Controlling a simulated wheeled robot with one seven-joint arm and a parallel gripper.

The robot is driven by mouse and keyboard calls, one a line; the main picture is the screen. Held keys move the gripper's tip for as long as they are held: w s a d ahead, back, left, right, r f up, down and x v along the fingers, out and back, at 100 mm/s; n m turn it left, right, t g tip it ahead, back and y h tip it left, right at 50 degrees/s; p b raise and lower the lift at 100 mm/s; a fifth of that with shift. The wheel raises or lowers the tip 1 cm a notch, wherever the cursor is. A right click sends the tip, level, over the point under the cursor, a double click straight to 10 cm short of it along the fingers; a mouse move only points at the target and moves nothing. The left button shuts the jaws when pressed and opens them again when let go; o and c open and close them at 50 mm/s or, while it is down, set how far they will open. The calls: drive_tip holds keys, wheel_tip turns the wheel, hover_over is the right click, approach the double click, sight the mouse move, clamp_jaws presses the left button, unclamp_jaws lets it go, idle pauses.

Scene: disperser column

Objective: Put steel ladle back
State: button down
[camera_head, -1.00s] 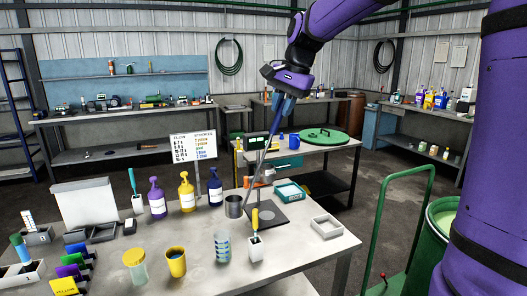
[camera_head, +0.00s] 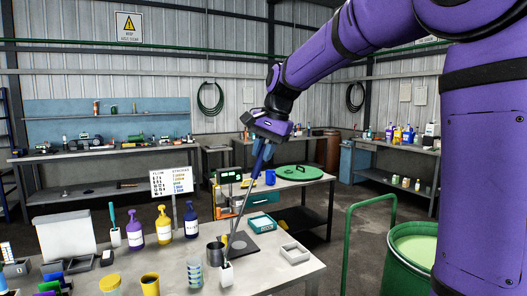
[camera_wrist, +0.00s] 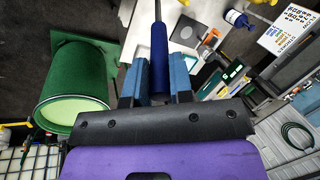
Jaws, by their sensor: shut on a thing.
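My gripper (camera_head: 263,148) is shut on the blue handle of the steel ladle (camera_head: 247,190). In the wrist view, the blue handle (camera_wrist: 160,62) stands between the two blue fingers (camera_wrist: 158,82). In the head view, the ladle hangs slanting down and left, with its thin grey shaft above the front table (camera_head: 185,283). Its lower end overlaps a small white holder (camera_head: 227,275) in the picture; I cannot tell whether they touch, and the bowl is not clear. A grey steel cup (camera_head: 215,254) stands just left of that holder.
A yellow cup (camera_head: 150,285), a blue-banded clear cup (camera_head: 194,273) and an open grey tray (camera_head: 294,253) stand nearby. A green drum (camera_head: 412,250) and green cart rail (camera_head: 346,235) are right.

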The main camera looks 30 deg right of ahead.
drive_tip(key=shift+s, duration=0.25)
drive_tip(key=shift+s+f, duration=0.1)
drive_tip(key=shift+f, duration=0.15)
drive_tip(key=shift+w+f, duration=0.25)
drive_tip(key=shift+f, duration=0.15)
drive_tip(key=w+f+n+g, duration=0.1)
drive_tip(key=w+f+n, duration=0.1)
drive_tip(key=f, duration=1.1)
drive_tip(key=w+a+f+n+g+y, duration=0.1)
drive_tip(key=w+f+n, duration=0.2)
drive_tip(key=f, duration=1)
drive_tip(key=w+f+n+g, duration=0.1)
drive_tip(key=f+n, duration=0.4)
drive_tip(key=f, duration=0.8)
drive_tip(key=shift+w+a+n, duration=0.3)
drive_tip(key=shift+w, duration=0.6)
drive_tip(key=shift+d+f, duration=0.1)
